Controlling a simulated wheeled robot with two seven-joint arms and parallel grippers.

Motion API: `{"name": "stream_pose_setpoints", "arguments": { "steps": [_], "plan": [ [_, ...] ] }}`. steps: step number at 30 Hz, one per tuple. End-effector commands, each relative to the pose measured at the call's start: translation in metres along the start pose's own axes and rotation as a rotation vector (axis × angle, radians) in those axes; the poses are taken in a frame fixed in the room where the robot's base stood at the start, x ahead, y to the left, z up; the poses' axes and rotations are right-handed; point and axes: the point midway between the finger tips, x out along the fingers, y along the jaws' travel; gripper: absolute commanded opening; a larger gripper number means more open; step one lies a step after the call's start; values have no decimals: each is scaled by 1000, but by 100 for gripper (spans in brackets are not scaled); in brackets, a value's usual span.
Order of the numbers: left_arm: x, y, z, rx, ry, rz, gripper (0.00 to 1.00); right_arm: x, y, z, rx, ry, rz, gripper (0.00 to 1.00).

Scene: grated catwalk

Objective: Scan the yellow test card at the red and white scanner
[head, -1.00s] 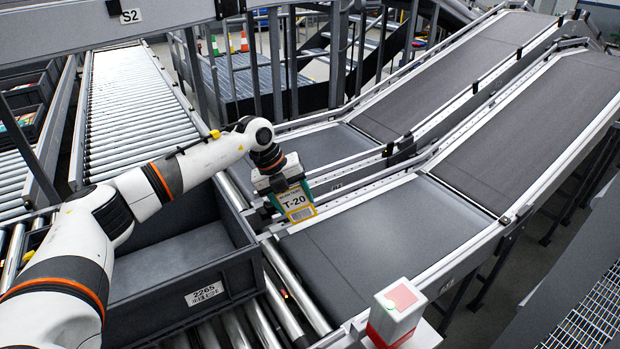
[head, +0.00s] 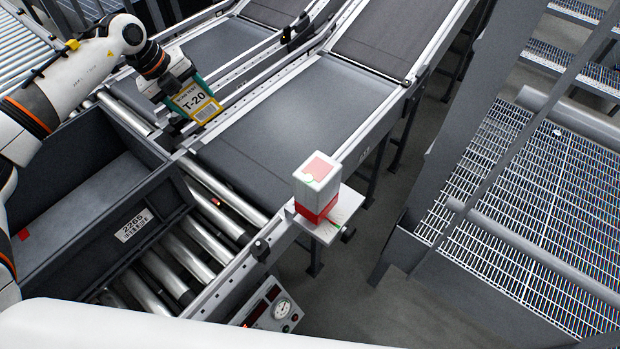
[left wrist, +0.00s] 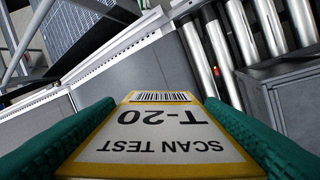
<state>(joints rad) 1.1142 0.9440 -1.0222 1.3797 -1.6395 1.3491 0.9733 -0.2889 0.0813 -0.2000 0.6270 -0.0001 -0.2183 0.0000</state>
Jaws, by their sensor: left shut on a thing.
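The yellow test card (head: 194,101), marked T-20 with a barcode, is held by my left gripper (head: 178,92) above the edge where the rollers meet the belt. The left wrist view shows the card (left wrist: 160,128) between the green finger pads, its barcode end pointing away from the gripper. The red and white scanner (head: 317,184) stands upright on a small white shelf at the conveyor's near side. The card is well apart from the scanner, up and to its left. My right gripper is not seen.
The grey belt (head: 290,125) is clear. Railings and a grated walkway (head: 540,190) are on the right.

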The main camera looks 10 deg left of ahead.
Motion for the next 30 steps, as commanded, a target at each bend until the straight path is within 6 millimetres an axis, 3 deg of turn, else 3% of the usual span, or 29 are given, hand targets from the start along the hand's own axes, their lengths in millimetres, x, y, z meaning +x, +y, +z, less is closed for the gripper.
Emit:
{"name": "stream_pose_setpoints", "arguments": {
  "steps": [8, 21, 30],
  "plan": [
    [0, -1, -4, -1, 1, 0, 42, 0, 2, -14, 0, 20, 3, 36],
    [-8, -18, -49, -2, 0, 1, 42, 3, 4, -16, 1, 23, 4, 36],
    [-9, -21, -56, 0, 0, 0, 42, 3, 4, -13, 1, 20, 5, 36]
  ]
}}
